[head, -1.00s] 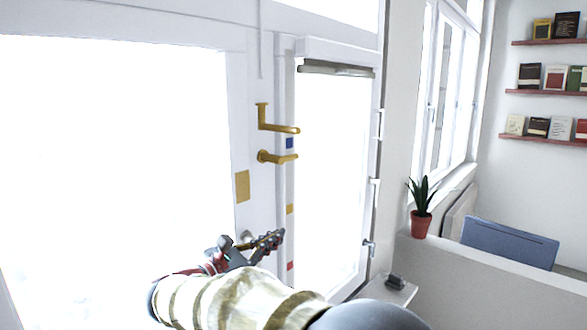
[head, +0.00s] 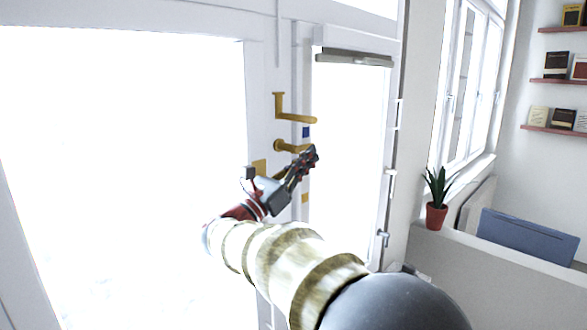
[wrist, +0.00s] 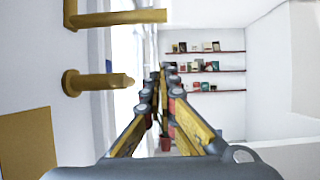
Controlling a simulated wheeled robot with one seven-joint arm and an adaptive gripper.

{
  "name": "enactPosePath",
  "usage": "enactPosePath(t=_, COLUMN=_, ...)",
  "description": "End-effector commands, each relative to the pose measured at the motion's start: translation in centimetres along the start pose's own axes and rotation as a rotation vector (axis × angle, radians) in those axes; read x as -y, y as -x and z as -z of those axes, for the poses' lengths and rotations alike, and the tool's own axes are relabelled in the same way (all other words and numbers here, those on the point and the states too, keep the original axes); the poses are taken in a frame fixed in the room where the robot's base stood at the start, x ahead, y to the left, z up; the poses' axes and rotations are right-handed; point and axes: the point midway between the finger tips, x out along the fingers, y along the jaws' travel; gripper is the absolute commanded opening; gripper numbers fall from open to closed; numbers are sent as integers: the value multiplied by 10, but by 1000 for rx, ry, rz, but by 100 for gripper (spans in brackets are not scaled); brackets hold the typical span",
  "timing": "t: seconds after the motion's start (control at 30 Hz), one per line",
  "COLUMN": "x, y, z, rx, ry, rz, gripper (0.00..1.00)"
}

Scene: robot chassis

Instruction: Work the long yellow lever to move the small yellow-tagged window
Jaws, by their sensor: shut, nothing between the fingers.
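Two yellow levers are mounted on the white frame between the large pane and the narrow window (head: 350,150). The upper lever (head: 298,117) is longer and cranked; it also shows in the wrist view (wrist: 120,18). The lower lever (head: 291,147) is shorter and also shows in the wrist view (wrist: 98,82). A small yellow tag (head: 305,198) is on the frame strip beside the narrow window. My gripper (head: 309,156) is shut and empty, its tips just below and right of the lower lever in the head view. In the wrist view the fingers (wrist: 160,85) lie right of both levers, apart from them.
A blue tag (head: 306,132) sits by the levers, and a yellow plate (head: 259,166) is partly behind my gripper. Silver handles (head: 383,238) are on the right window frame. A potted plant (head: 437,200) stands on a white ledge, with a blue chair back (head: 525,235) beyond.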

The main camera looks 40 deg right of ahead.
Motion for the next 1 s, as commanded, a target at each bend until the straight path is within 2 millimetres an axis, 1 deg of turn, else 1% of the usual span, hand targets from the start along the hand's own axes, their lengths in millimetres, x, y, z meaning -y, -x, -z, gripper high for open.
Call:
enactPosePath(t=0.03, x=1, y=-11, z=0, rx=0, ry=1, rz=4, gripper=0)
enactPosePath(t=0.13, x=0, y=-12, z=-18, rx=0, ry=-4, rz=0, gripper=0)
enactPosePath(t=0.2, x=0, y=-14, z=-26, rx=0, ry=-3, rz=-1, gripper=0)
enactPosePath(t=0.33, x=0, y=-16, z=-35, rx=0, ry=-1, rz=-1, gripper=0)
enactPosePath(t=0.47, x=0, y=-16, z=-38, rx=-1, ry=-1, rz=-1, gripper=0)
enactPosePath(t=0.8, x=0, y=-17, z=-39, rx=-1, ry=1, rz=-2, gripper=0)
enactPosePath(t=1.0, x=2, y=-21, z=-44, rx=-1, ry=31, rz=-14, gripper=0)
